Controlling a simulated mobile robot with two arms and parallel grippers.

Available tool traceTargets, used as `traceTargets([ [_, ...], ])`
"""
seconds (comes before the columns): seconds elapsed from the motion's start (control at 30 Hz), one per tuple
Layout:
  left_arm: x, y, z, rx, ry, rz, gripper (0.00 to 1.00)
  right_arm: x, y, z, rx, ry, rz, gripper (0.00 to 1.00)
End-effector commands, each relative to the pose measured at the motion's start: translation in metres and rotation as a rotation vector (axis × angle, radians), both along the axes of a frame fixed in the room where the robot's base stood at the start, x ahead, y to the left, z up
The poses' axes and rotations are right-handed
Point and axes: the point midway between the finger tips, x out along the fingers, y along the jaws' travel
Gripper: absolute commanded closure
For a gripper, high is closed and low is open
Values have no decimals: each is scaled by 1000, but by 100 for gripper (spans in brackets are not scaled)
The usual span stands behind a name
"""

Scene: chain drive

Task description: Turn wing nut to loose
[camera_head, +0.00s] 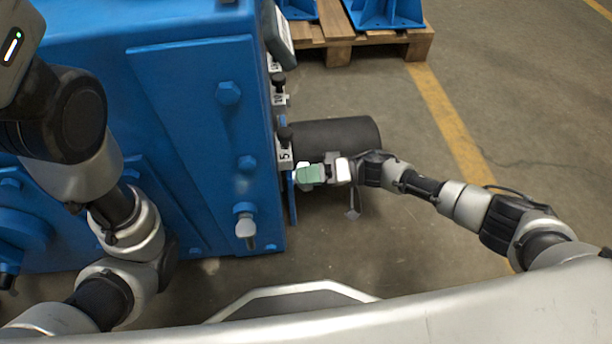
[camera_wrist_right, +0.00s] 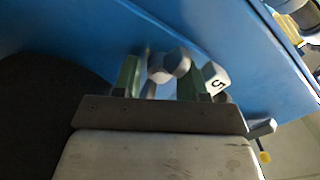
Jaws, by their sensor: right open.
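In the right wrist view, a grey rounded part that looks like the wing nut (camera_wrist_right: 168,66) sits in front of the blue machine wall, between the two green fingers of my right gripper (camera_wrist_right: 160,76). The fingers stand apart on either side of it, and I cannot tell whether they touch it. In the head view my right gripper (camera_head: 303,174) is at the right side of the blue machine (camera_head: 195,110), just below the label 5. The nut is hidden there by the gripper. My left arm is at the left, its gripper out of frame.
A white label 5 (camera_head: 285,156) with a dark knob is just above the gripper. A dark cylinder (camera_head: 340,137) sticks out of the machine behind it. A wooden pallet (camera_head: 380,38) with blue parts stands at the back. The floor to the right is clear.

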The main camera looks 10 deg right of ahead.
Motion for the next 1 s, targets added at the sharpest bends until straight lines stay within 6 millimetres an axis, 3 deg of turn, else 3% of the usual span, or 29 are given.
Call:
traceTargets([
  [0.13,0,0,0,0,0,0,57,0,0,0,0,0,0,58],
  [0.37,0,0,0,0,0,0,57,0,-1,0,0,0,0,93],
  [0.67,0,0,4,0,0,0,57,0,-1,1,0,-34,0,94],
  [1.0,0,0,18,0,1,0,57,0,0,1,-1,-242,1,94],
])
